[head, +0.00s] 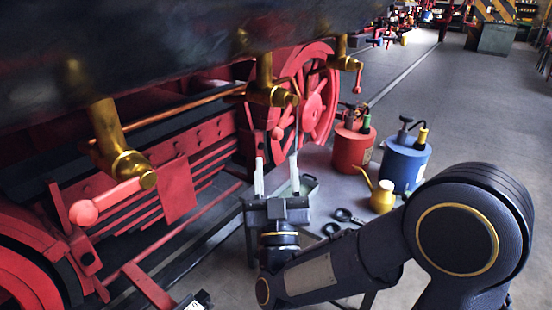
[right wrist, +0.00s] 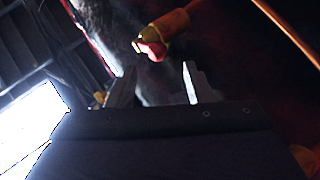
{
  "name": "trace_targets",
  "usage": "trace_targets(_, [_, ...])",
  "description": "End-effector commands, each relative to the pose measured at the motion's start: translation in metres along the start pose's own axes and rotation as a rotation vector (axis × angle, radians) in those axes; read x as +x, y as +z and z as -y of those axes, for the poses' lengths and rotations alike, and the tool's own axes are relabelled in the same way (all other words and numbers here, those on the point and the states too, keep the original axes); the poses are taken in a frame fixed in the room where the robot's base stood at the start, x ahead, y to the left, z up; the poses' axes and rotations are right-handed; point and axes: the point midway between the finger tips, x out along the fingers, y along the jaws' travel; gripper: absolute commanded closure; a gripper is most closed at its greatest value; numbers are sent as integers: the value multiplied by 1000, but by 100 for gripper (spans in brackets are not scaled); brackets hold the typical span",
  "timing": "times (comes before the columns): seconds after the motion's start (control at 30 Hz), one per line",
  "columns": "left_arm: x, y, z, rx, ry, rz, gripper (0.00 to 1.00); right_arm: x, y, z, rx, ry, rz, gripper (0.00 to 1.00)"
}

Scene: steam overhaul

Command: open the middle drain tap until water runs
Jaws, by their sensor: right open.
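The middle drain tap (head: 270,93) is brass and hangs under the dark boiler side, with a red knob (head: 277,132) below it. A thin pale line runs down beside it; I cannot tell whether it is water. My right gripper (head: 276,163) is open and empty, fingers pointing up, below the tap and apart from it in the picture. In the right wrist view a brass tap with a red end (right wrist: 152,48) shows beyond the two spread fingers (right wrist: 158,80). A dark and white piece at the bottom edge may be my left gripper (head: 196,300); its jaws are unclear.
A nearer brass tap (head: 122,163) with a red-knobbed lever is at left, and a farther one (head: 343,61) at right. Red wheels and rods crowd behind. A red can (head: 353,148), blue can (head: 403,163) and yellow oil can (head: 382,197) stand on the floor at right.

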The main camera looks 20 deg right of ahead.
Motion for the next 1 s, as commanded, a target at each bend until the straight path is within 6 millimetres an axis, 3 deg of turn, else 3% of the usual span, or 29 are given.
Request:
trace_targets(0.53, [-6,-3,-3,0,0,0,64,4,-3,-2,10,-7,18,52])
trace_targets(0.77, [-66,-34,-30,0,0,-1,64,42,-21,-19,176,-125,273,52])
trace_targets(1.0, [-112,-57,-51,0,0,0,64,44,-33,-27,348,-242,560,52])
